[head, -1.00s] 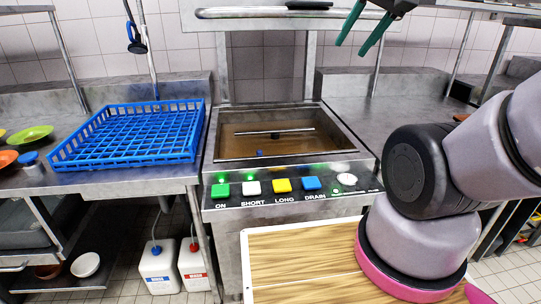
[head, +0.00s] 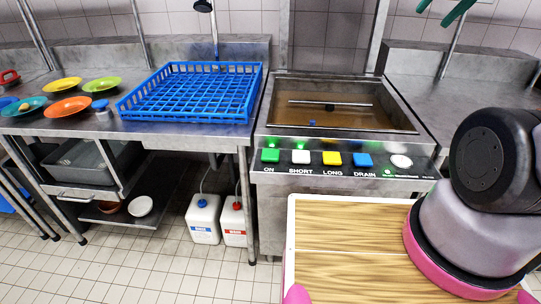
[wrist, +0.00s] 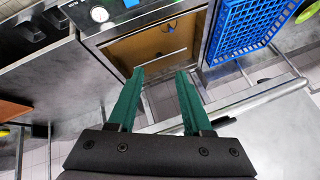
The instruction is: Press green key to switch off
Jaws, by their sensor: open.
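The green key (head: 270,155) labelled ON sits at the left end of the sloped front panel (head: 340,172) of a steel washing tank (head: 430,150). A small green light glows above it, and another above the white key (head: 301,157). A yellow key (head: 332,159) and a blue key (head: 363,160) follow to the right. My gripper (wrist: 160,75) has two green fingers standing apart with nothing between them. In the head view only its fingertips (head: 445,8) show, at the top right, well above and right of the keys.
A blue rack (head: 190,108) stands on the left counter, with coloured plates such as the orange one (head: 68,107) beside it. A light wooden board (head: 345,250) lies in front of the panel. White jugs (head: 203,220) stand under the counter. A round dial (head: 401,161) ends the key row.

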